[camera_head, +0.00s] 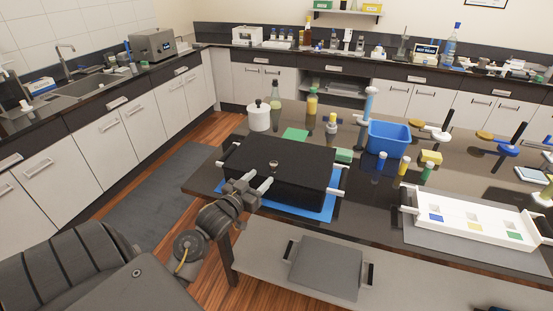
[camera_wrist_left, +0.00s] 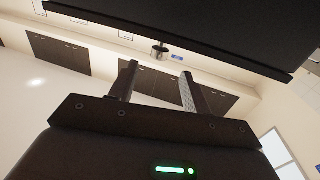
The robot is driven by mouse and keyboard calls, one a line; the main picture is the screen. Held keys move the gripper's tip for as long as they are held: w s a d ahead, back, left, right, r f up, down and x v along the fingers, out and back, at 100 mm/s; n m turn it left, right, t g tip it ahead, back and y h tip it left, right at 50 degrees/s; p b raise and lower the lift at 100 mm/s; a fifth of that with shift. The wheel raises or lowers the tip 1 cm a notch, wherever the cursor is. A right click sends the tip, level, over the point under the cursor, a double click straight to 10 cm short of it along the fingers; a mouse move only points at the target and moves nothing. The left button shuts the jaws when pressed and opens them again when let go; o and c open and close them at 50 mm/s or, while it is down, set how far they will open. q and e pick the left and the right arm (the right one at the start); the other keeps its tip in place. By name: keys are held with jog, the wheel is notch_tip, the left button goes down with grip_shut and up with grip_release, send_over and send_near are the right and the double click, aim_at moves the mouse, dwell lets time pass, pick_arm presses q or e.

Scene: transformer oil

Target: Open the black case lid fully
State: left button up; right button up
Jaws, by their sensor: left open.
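The black case (camera_head: 285,158) stands on a blue mat (camera_head: 322,211) on the dark table, its lid lying flat across the top. A small metal knob or latch (camera_head: 273,163) shows at the lid. My left gripper (camera_head: 258,182) is at the case's near left side, fingers apart and pointing at the front edge; I cannot tell whether they touch it. My right gripper is not in view.
A white pot (camera_head: 259,116) and bottles stand behind the case. A blue bin (camera_head: 389,139) and small colored bottles are to its right. A white tray (camera_head: 475,218) lies at the right on a grey mat. A grey-lidded box (camera_head: 327,267) sits on the lower shelf.

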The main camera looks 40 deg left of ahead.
aim_at(276, 162)
pick_arm(q)
jog(key=w+p, duration=0.1)
jog(key=w, duration=0.2)
jog(key=w+p, duration=0.1)
jog(key=w, duration=0.2)
jog(key=w+a, duration=0.1)
jog(key=w, duration=0.2)
jog(key=shift+w+r+p, duration=0.15)
jog(key=shift+r+p, duration=0.1)
jog(key=shift+p, duration=0.15)
jog(key=shift+w+a, duration=0.1)
jog(key=shift+w, duration=0.5)
jog(key=shift+w+f, duration=0.1)
jog(key=shift+c, duration=0.2)
jog(key=c, duration=1)
jog(key=shift+a, duration=0.1)
grip_shut()
